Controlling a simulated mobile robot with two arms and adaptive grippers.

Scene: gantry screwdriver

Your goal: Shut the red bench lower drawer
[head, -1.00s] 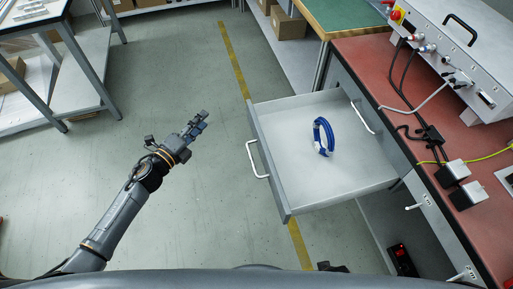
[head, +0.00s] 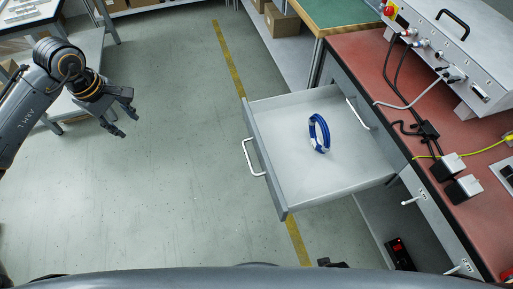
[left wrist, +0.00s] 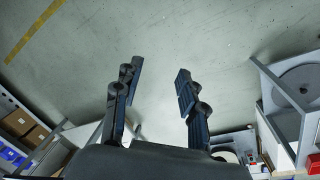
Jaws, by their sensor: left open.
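The red bench (head: 362,62) stands at the right in the head view. A grey drawer (head: 270,174) is pulled far out from it toward the left, with a white bar handle (head: 252,158) on its front. A blue and white cable coil (head: 318,133) lies inside the drawer. My left gripper (head: 123,122) is at the upper left, well apart from the drawer, open and empty above the floor. Its two fingers also show spread in the left wrist view (left wrist: 158,88), with only floor between them. My right gripper is not clearly in view.
A grey device box (head: 455,48), cables and small white-and-black adapters (head: 455,167) sit on the bench top. Below is an open shelf space with a black and red item (head: 398,254). Another table (head: 30,22) stands at the upper left. The floor left of the drawer is clear.

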